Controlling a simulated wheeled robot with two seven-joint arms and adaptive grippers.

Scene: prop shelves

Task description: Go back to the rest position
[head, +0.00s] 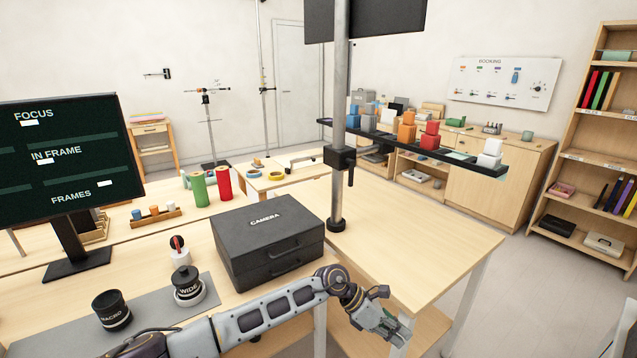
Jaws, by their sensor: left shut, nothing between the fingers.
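My left arm comes in from the lower left and reaches across the front of the table. My left gripper (396,330) is shut and empty. In the picture it shows past the front right corner of the black CAMERA case (268,240), over the front edge of the wooden table (440,240). The case stands closed on the table. My right gripper is not in view.
A grey mat (150,338) holds a MACRO lens (112,311) and a WIDE lens (187,287) near my forearm. A metal pole (339,120) rises behind the case. A monitor (66,160) stands at left. The table's right side is clear.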

